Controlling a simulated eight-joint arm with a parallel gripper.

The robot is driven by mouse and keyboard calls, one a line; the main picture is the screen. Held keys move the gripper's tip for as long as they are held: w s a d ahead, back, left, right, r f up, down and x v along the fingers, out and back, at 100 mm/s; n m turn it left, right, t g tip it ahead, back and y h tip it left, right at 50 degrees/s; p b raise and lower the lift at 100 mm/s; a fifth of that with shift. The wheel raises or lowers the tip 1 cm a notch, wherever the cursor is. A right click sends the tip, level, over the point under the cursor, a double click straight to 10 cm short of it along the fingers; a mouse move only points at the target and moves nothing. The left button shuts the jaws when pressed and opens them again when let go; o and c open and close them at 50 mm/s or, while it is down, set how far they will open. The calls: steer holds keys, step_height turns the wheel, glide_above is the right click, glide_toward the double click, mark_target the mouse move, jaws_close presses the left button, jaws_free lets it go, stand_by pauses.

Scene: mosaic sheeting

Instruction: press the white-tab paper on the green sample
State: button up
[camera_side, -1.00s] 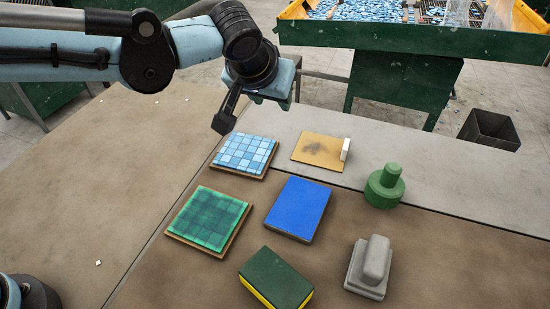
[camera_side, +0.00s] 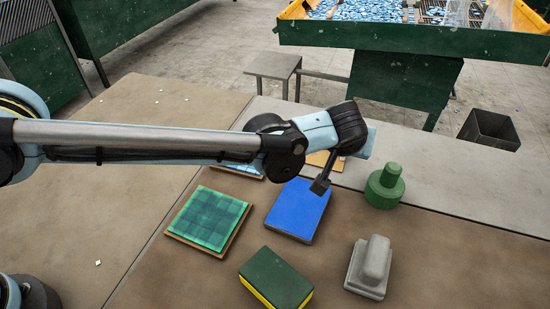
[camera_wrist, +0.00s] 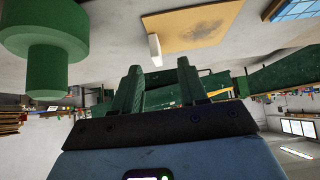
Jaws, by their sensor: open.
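The tan paper (camera_side: 318,159) with a dark smudge lies on the grey strip, mostly hidden behind my arm in the side view. In the wrist view the paper (camera_wrist: 195,28) shows with its upright white tab (camera_wrist: 155,48), just beyond the fingers. The green sample (camera_side: 208,218), a tiled square on a brown board, lies flat at left, apart from my gripper. My gripper (camera_side: 320,187) hangs near the far right corner of the blue pad. In the wrist view my gripper (camera_wrist: 161,78) is open, with nothing between its fingers.
The blue pad (camera_side: 297,210) lies right of the green sample. The blue-tiled sample (camera_side: 238,171) is partly hidden by my arm. A green knobbed stamp (camera_side: 385,187), a grey block with handle (camera_side: 369,267) and a green-yellow sponge (camera_side: 275,279) stand nearby. The left table is mostly clear.

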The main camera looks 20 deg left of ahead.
mark_target(342, 162)
steer(key=shift+d+x, duration=0.15)
steer(key=shift+x, duration=0.9)
steer(key=shift+d+x, duration=0.1)
steer(key=shift+x, duration=0.9)
steer(key=shift+w+f, duration=0.45)
steer(key=shift+w, duration=0.25)
jaws_close()
